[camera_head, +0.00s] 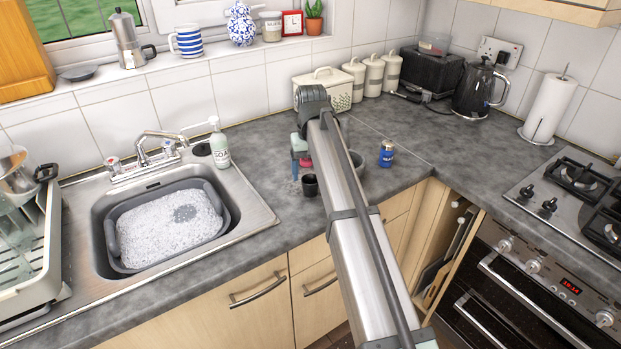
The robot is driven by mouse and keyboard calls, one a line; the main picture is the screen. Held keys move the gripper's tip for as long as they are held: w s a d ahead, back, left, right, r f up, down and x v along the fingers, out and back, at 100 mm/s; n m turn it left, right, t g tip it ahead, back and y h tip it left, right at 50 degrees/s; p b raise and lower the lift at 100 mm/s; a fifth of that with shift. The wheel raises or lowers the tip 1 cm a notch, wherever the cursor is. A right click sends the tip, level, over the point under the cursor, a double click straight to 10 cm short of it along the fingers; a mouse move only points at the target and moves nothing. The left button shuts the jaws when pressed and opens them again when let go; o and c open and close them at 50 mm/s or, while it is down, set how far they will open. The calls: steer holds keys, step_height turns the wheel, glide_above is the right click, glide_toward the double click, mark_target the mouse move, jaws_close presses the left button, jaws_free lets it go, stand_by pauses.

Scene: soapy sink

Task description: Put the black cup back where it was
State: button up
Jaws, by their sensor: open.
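A small black cup (310,186) stands upright on the grey worktop, right of the sink and near the front edge. My gripper (303,172) hangs below the end of my arm, just behind and above the cup as seen here. It is partly hidden by my own arm. Its teal and reddish parts show left of the arm, and its jaws are open. I cannot tell whether it touches the cup.
A sink holds a grey basin (113,238) of suds. A soap bottle (219,147) stands at its back right corner. A blue jar (386,153) and a partly hidden grey bowl (357,165) are right of my arm. Worktop left of the cup is clear. A dish rack (48,245) is far left.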

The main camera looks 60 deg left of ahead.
step_height(320, 180, up, 8)
steer(key=shift+r, duration=0.25)
stand_by(1.4)
